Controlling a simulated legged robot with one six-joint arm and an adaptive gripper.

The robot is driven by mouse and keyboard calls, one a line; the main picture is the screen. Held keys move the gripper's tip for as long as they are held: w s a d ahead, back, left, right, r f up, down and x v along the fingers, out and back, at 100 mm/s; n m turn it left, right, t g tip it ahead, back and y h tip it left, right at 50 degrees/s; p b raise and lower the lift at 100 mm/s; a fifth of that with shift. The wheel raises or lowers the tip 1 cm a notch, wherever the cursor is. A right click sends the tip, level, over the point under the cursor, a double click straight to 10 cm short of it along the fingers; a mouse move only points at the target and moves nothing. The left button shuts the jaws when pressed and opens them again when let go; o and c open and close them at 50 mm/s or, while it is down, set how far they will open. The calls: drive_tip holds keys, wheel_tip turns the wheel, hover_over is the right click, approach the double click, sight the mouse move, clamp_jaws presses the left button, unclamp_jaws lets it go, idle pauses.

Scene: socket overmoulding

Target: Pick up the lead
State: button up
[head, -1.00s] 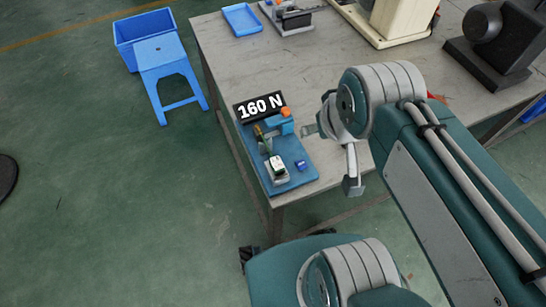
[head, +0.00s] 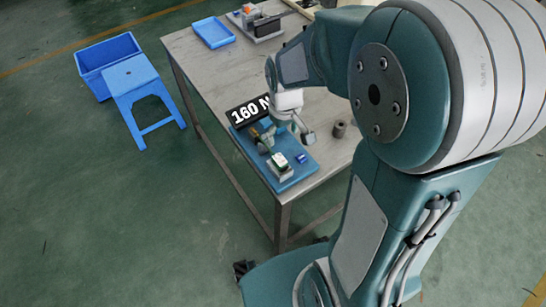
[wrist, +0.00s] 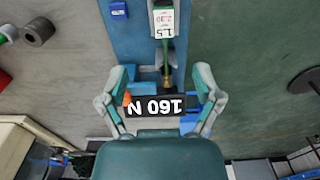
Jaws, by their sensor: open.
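My gripper (wrist: 162,82) is open, with its two fingers spread either side of the blue fixture (wrist: 132,45) in the wrist view. In the head view my gripper (head: 290,125) hangs over the fixture's far part. A brass-coloured piece with a thin green length (wrist: 167,60), which looks like the lead, lies along the fixture between the fingers, apart from both. It runs toward a white block (wrist: 165,20) with a label; its near end is hidden by the 160 N sign (wrist: 157,105). In the head view my gripper partly covers this area.
A small blue block (head: 301,158) sits on the fixture's right side. A grey cylinder (head: 339,128) stands on the table to the right. A blue tray (head: 213,32) lies farther back on the table (head: 195,75). A blue stool and bin stand on the floor at left.

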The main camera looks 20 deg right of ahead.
sight(279, 159)
drive_tip(key=shift+w+a+f, duration=0.1)
drive_tip(key=shift+a+f, duration=0.3)
drive_tip(key=shift+f, duration=0.4)
drive_tip(key=f, duration=0.5)
drive_tip(key=shift+d+f, duration=0.1)
drive_tip(key=shift+d, duration=0.3)
drive_tip(key=f, duration=0.2)
drive_tip(key=a+f, duration=0.1)
drive_tip(key=f, duration=0.1)
drive_tip(key=shift+f, duration=0.25)
drive_tip(key=shift+d+f, duration=0.15)
drive_tip(key=shift+f, duration=0.15)
drive_tip(key=shift+d, duration=0.1)
drive_tip(key=shift+c, duration=0.6)
clamp_jaws()
